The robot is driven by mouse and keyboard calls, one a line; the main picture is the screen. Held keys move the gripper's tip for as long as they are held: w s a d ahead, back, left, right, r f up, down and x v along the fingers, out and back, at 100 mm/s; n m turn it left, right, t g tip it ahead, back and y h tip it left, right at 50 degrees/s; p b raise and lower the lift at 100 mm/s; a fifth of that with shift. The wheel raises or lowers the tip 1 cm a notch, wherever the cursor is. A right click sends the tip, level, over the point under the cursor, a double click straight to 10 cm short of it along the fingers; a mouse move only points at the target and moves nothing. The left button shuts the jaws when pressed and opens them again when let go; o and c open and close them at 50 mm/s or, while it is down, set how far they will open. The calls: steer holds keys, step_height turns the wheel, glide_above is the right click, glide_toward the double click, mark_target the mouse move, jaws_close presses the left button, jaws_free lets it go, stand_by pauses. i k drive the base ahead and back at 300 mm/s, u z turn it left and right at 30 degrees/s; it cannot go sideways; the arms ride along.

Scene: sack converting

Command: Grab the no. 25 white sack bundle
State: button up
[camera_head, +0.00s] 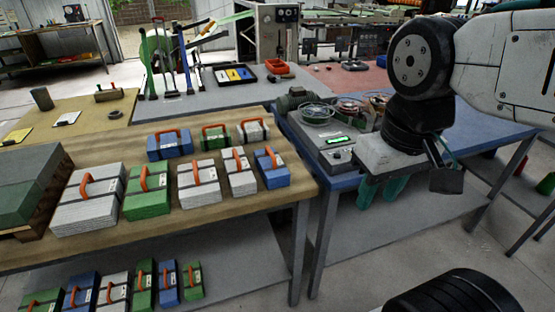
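Several strapped sack bundles with orange handles stand on the wooden table (245,206). White ones include a large one (88,203) at front left, one in the front middle (200,190), one right of it (240,178), and a smaller one in the back row (253,131). Their labels are too small to read, so I cannot tell which is no. 25. My gripper (446,170) is at the right, over the blue bench's front edge, well apart from the bundles. Its fingers are partly hidden by my arm, and its opening does not show clearly.
Green bundles (149,196) and blue bundles (271,170) stand close among the white ones. More bundles (115,292) lie on the lower shelf. A dark green block (28,185) is at far left. The blue bench (480,130) holds a device with a green display (340,141).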

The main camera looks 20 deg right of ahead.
mark_target(242, 180)
steer(key=k, duration=0.55)
steer(key=z, duration=0.65)
steer(key=i, duration=1)
steer(key=u, duration=0.2)
